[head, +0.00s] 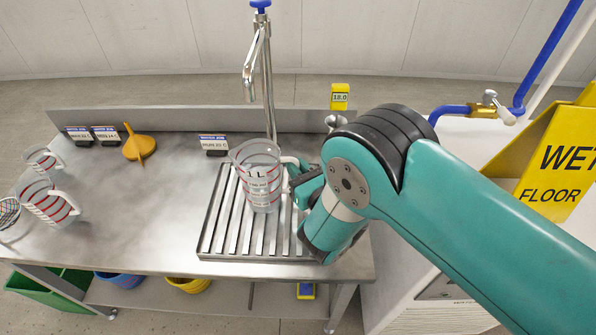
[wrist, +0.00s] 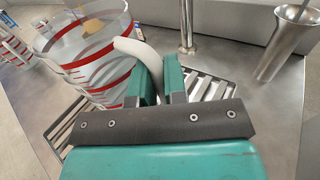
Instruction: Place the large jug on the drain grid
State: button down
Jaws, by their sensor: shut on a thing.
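The drain grid also shows in the wrist view (wrist: 212,86), behind the fingers. Part of the grid's right side is hidden by my arm.
Other clear jugs with red markings (head: 47,200) stand at the counter's left end. An orange funnel (head: 138,145) and label stands (head: 213,143) are along the back. A tall tap (head: 266,95) rises behind the grid. The counter's middle left is clear.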

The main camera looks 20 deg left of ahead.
jog(key=shift+r, duration=0.1)
jog(key=c, duration=1.2)
grip_release()
jog(key=shift+f, duration=0.2)
jog(key=shift+o, duration=0.2)
jog(key=shift+r, duration=0.2)
jog(key=b, duration=0.1)
jog(key=f+b, duration=0.1)
jog(key=b, duration=0.1)
jog(key=shift+s+d, duration=0.1)
jog(key=shift+d, duration=0.1)
jog(key=b+v, duration=1.1)
jog(key=b, duration=1.1)
jog(key=shift+s+d+r+b, duration=0.2)
jog(key=shift+r+b, duration=0.1)
jog(key=shift+r, duration=0.15)
